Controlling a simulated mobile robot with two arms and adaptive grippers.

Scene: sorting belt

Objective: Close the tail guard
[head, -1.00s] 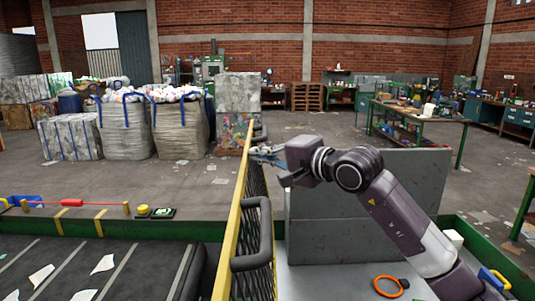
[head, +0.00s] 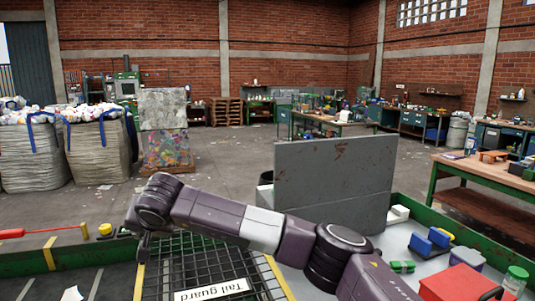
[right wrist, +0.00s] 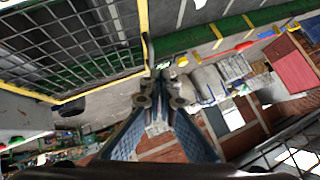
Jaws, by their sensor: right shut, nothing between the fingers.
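The tail guard (head: 205,262), a black mesh panel with a yellow frame and a white "Tail guard" label, lies low at the bottom centre of the head view, seen from above. My right arm crosses in front of its far part. My right gripper (head: 143,247) points down by the guard's left side, small and partly hidden by the wrist. In the right wrist view the fingers (right wrist: 160,88) are shut and empty, close to the yellow frame's corner; the mesh guard (right wrist: 70,45) fills the upper left. Contact cannot be told. My left gripper is not in view.
A grey upright panel (head: 335,185) stands behind my right arm. The belt (head: 70,285) is at the lower left, with a yellow button (head: 105,230) and red bar (head: 12,233) beyond. A red box (head: 455,284) and other items lie on the right-hand surface.

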